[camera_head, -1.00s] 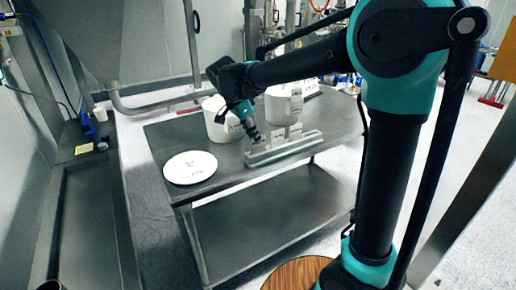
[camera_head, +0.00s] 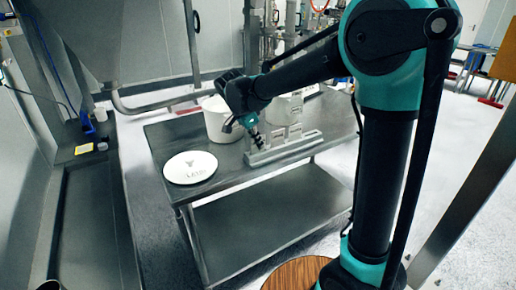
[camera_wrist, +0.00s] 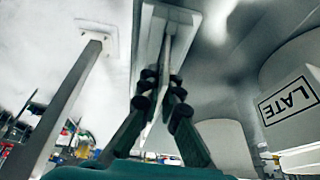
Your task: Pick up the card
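My gripper (camera_head: 256,141) is low at the holder's left end. In the wrist view my gripper (camera_wrist: 164,84) has its two dark fingers apart, with a thin pale edge, seemingly a card edge-on, between them. The holder (camera_wrist: 151,30) runs away beyond the fingertips. I cannot tell whether the fingers touch a card.
A white bucket (camera_head: 215,124) stands behind my gripper, and another white bucket (camera_head: 283,108) stands behind the holder. The table's front edge is close to the holder.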

